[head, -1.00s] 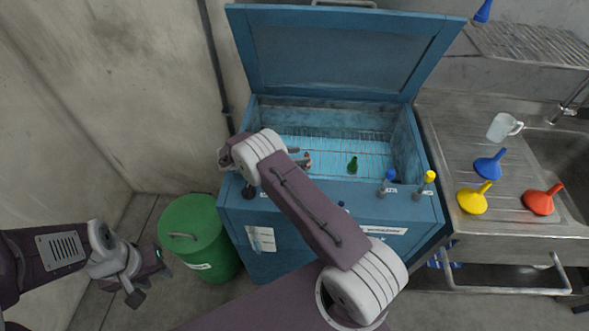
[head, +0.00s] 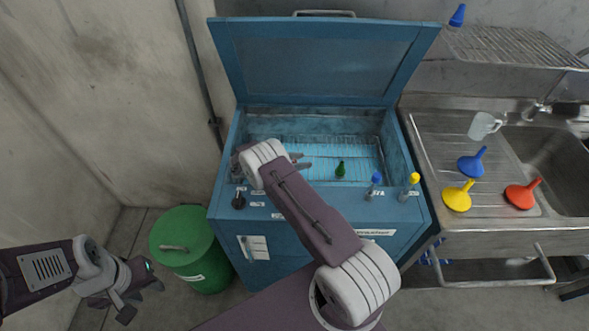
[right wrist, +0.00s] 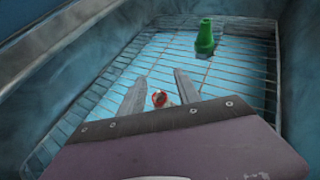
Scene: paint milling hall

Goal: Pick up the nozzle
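A small red-tipped pale piece (right wrist: 159,98), which looks like a nozzle, is on the wire grid inside the blue washer tub. In the right wrist view it shows between the fingers of my right gripper (right wrist: 158,92). These fingers are apart, with a gap visible on both sides of the piece. My left gripper (head: 142,298) is open and empty at lower left.
The blue washer (head: 225,220) has its lid raised. Blue (head: 376,179) and yellow (head: 413,179) pieces stand on its front rim. A green bin (head: 185,228) is left of it. The sink counter (head: 440,150) at right holds yellow, blue and red funnels and a jug.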

